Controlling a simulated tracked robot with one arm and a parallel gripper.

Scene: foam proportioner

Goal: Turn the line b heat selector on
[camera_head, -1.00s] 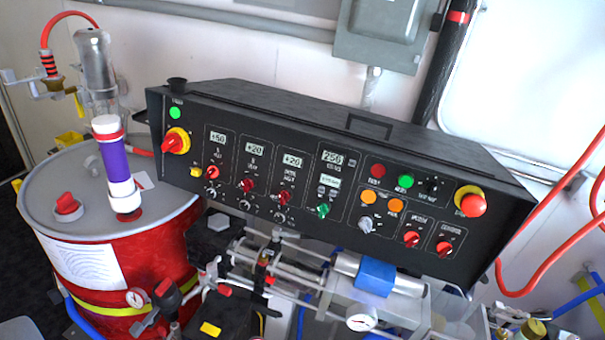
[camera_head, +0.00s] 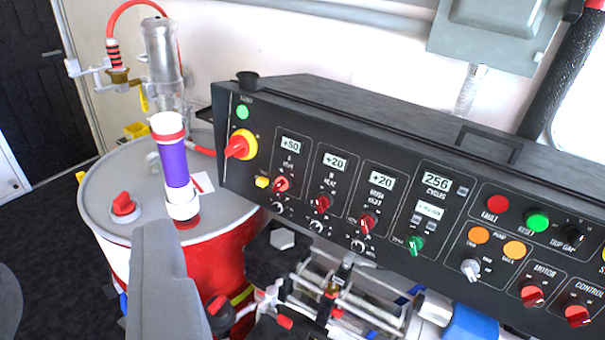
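The black control panel (camera_head: 330,130) spans the middle and right. It has a row of small red selector knobs under lit displays. The line B heat selector (camera_head: 322,204) appears to be the second red knob, under a +20 display; its small label is hard to read. Its exact pointer setting is too small to tell. A grey piece of my gripper (camera_head: 160,275) rises at the lower left, apart from the knobs and well left of them. Only this piece shows, so the opening is hidden.
Similar red knobs flank it: one on the left (camera_head: 281,184) and one on the right (camera_head: 367,223). A red and yellow main switch (camera_head: 240,145) is at the panel's left end. A red drum (camera_head: 213,262) with a purple cylinder (camera_head: 174,163) stands left. Pipework (camera_head: 340,300) fills the space below.

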